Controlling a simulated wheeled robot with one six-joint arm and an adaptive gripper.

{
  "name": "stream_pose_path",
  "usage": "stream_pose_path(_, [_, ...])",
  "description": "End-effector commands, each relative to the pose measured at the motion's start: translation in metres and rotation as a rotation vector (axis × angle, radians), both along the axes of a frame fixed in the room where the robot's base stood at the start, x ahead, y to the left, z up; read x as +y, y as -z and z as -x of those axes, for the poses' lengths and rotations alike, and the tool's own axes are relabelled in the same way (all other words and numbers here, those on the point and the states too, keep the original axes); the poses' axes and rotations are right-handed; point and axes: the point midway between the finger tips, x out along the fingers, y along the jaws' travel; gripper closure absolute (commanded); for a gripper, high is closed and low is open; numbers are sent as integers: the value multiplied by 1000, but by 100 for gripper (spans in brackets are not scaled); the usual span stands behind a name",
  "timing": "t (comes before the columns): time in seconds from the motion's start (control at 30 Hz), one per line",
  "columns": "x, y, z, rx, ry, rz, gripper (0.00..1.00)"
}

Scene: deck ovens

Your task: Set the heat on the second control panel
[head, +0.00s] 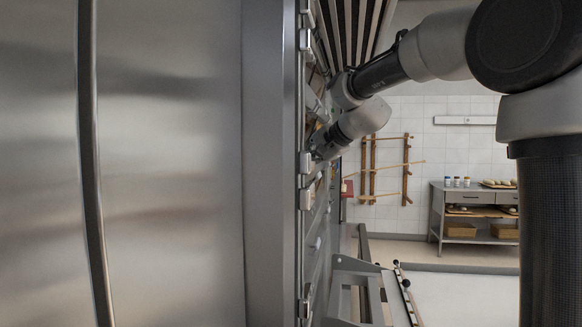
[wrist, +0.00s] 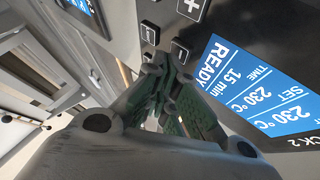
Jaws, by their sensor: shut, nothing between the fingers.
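In the wrist view, the second control panel (wrist: 225,25) is a dark plate. Its blue display (wrist: 255,85) reads READY, 15 min, SET 230 °C and 230 °C, with a partly cut-off label ending in "CK 2". A plus button (wrist: 191,7) and two smaller buttons (wrist: 150,32) (wrist: 180,51) sit beside the display. My gripper (wrist: 163,62) is shut and empty, its fingertips close to the two smaller buttons. I cannot tell whether they touch the panel. In the head view my gripper (head: 322,148) is at the oven front, its tips mostly hidden.
Another blue display (wrist: 85,10) shows at the wrist view's top left. In the head view a large steel door (head: 170,160) fills the left.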

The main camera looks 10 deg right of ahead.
Motion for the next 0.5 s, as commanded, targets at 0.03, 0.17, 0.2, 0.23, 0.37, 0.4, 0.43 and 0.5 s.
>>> stream_pose_path(0.03, [0, 0, 0, 0, 0, 0, 100])
stream_pose_path(0.17, [1, 0, 0, 0, 0, 0, 100])
stream_pose_path(0.2, [1, 0, -1, 0, 0, 0, 100])
stream_pose_path(0.23, [1, 0, -1, 0, 0, 0, 100])
stream_pose_path(0.37, [3, 0, -1, 0, 0, 0, 100])
stream_pose_path(0.4, [3, 0, -1, 0, -1, 1, 100])
stream_pose_path(0.43, [3, 0, -2, -1, 0, 1, 100])
stream_pose_path(0.5, [4, 0, -2, -1, 0, 1, 100])
